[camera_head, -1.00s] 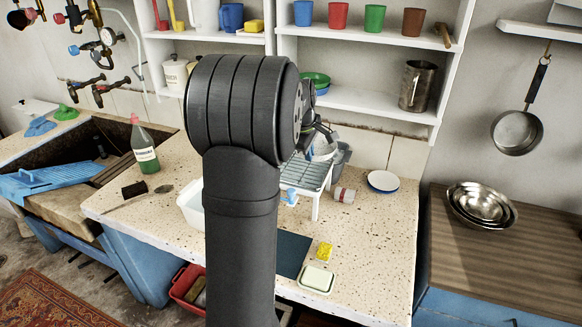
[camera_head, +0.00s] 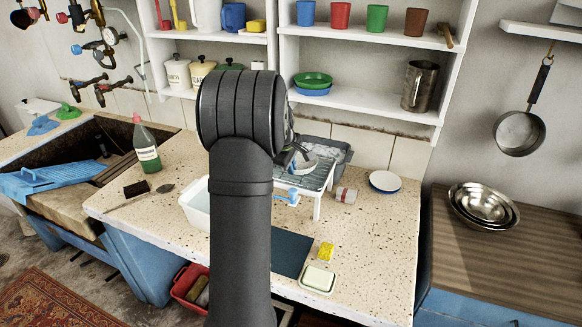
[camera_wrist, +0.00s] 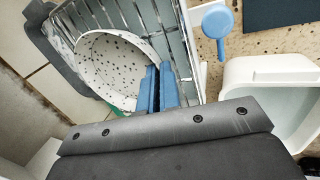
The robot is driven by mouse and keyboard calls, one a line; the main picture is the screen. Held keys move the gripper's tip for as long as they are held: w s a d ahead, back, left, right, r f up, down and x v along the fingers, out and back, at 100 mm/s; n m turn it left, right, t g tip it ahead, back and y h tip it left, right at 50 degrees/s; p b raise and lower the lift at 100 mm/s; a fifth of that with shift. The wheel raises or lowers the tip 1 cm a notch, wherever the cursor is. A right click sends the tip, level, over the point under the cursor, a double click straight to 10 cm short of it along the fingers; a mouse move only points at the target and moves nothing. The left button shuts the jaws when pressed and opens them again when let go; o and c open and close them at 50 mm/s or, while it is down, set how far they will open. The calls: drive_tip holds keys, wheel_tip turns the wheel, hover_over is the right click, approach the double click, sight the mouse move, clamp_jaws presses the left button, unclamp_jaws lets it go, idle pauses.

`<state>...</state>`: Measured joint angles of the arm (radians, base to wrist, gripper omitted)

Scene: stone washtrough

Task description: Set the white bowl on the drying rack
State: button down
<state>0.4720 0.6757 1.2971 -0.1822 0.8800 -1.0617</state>
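The white bowl (camera_wrist: 106,62), speckled with dark spots inside, is at the drying rack (camera_wrist: 181,30) in the wrist view. In the head view the bowl (camera_head: 304,166) shows partly behind my arm, over the rack (camera_head: 316,181), which stands on the counter. My gripper (camera_wrist: 158,86) has its blue fingers close together at the bowl's near right rim, shut on it. The bowl looks slightly tilted and very low over the wires; I cannot tell whether it fully rests on them.
A grey tub (camera_head: 337,150) stands behind the rack. A white basin (camera_head: 195,207) is left of it, a blue-headed tool (camera_head: 287,196) beside its front edge. The shelf (camera_head: 360,104) is above.

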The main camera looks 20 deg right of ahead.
drive_tip(key=c, duration=2)
unclamp_jaws()
drive_tip(key=shift+f, duration=0.15)
drive_tip(key=shift+c, duration=0.2)
drive_tip(key=o, duration=0.4)
drive_tip(key=v, duration=1.2)
